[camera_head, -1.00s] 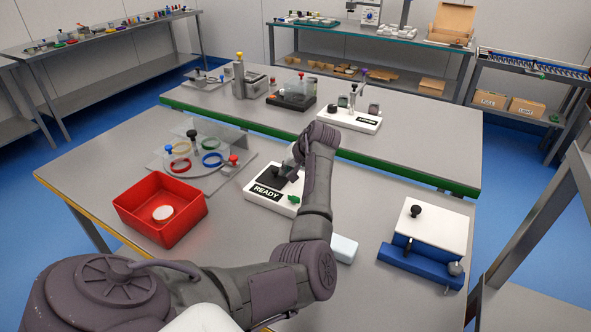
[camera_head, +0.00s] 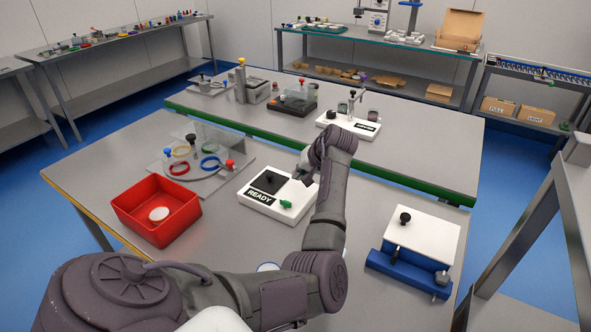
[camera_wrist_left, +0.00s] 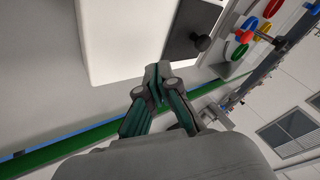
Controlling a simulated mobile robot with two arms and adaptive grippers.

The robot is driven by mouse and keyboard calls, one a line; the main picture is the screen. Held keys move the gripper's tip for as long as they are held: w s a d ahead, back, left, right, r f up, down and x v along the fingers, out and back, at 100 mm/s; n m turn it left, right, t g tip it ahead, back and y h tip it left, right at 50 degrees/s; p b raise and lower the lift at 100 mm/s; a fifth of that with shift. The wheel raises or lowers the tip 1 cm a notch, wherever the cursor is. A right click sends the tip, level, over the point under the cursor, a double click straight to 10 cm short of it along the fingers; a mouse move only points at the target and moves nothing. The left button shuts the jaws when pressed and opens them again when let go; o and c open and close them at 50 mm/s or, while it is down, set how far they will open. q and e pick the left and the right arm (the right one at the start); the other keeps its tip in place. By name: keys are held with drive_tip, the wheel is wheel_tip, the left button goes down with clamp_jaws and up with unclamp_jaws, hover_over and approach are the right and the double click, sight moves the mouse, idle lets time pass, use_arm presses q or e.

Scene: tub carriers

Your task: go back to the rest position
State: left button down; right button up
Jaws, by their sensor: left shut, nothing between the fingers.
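My left gripper (camera_head: 304,176) is above the near table, at the right edge of the white READY box (camera_head: 262,203). In the left wrist view its fingers (camera_wrist_left: 158,75) are together, with nothing between them. The box has a black plate with a knob (camera_head: 269,181) and a green knob (camera_head: 286,204). The black plate also shows in the left wrist view (camera_wrist_left: 192,35). My left arm reaches forward from the bottom of the head view. My right gripper is not in view.
A red bin (camera_head: 157,230) holding a white disc stands at left, with a fixture of coloured rings (camera_head: 195,165) behind it. A blue and white fixture (camera_head: 413,250) stands at right. The far table (camera_head: 420,150) carries several devices.

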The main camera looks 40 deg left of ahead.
use_arm(q)
drive_tip(key=v, duration=0.7)
drive_tip(key=shift+s+a+r+b, duration=0.2)
drive_tip(key=shift+s+a+b, duration=0.05)
drive_tip(key=shift+s+b, duration=0.1)
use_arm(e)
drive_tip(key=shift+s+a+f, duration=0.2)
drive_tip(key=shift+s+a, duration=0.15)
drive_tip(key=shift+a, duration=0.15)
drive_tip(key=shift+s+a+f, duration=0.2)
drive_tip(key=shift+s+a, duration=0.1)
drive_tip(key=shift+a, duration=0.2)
